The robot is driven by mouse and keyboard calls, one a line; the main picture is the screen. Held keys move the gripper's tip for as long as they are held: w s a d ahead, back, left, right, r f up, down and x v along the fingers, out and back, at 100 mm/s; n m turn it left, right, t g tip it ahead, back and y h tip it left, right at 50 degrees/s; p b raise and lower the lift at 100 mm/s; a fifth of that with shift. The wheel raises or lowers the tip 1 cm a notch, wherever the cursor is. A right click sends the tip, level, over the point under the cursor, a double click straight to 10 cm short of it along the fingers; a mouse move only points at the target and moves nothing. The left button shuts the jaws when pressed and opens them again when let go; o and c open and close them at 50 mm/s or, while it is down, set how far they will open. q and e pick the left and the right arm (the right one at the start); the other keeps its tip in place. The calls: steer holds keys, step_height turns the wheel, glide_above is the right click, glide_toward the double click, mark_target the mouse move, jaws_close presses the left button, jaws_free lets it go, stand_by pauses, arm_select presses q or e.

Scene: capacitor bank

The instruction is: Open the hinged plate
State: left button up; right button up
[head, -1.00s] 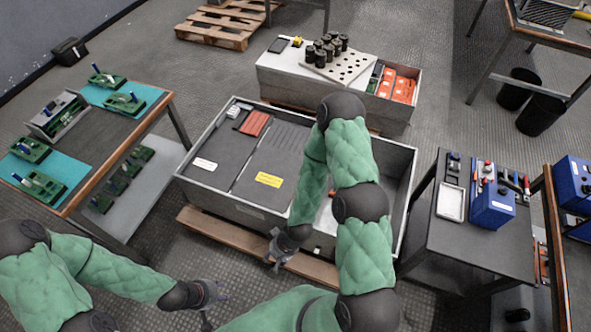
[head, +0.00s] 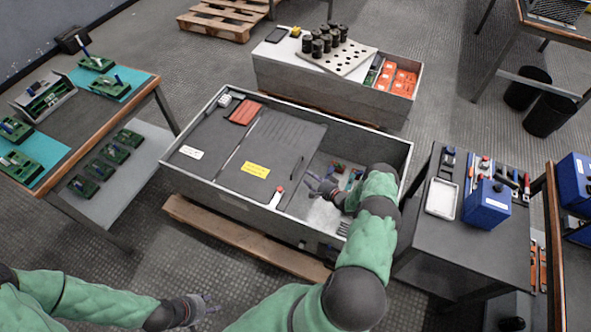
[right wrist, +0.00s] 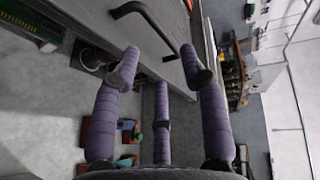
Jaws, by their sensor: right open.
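The likely hinged plate (head: 285,140) is a dark grey panel with a yellow label (head: 256,170), lying flat over the middle of the large grey cabinet. My right gripper (head: 322,187) is over the uncovered compartment, just right of the plate's edge. In the right wrist view its purple fingers (right wrist: 160,85) are spread and empty. A dark bent handle (right wrist: 152,22) lies beyond them on a grey panel; I see no contact. My left gripper (head: 208,304) is in front of the cabinet, its finger state unclear.
The compartment (head: 335,160) holds small red, blue and green parts. The cabinet's raised rim (head: 405,165) surrounds it. A side table (head: 480,235) with a blue box (head: 487,204) stands close on the right. A table with green boards (head: 112,85) stands left.

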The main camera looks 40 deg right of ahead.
mark_target(299, 171)
steer(key=shift+t, duration=0.3)
steer(key=w+b, duration=0.1)
steer(key=w, duration=0.1)
steer(key=w+f+b, duration=0.1)
steer(key=w, duration=0.2)
steer(key=w+f+b, duration=0.1)
steer(key=w, duration=0.2)
steer(key=shift+d+f, duration=0.2)
steer(key=shift+d, duration=0.15)
steer(key=shift+w+b, duration=0.4)
steer(key=shift+w, duration=0.3)
jaws_close()
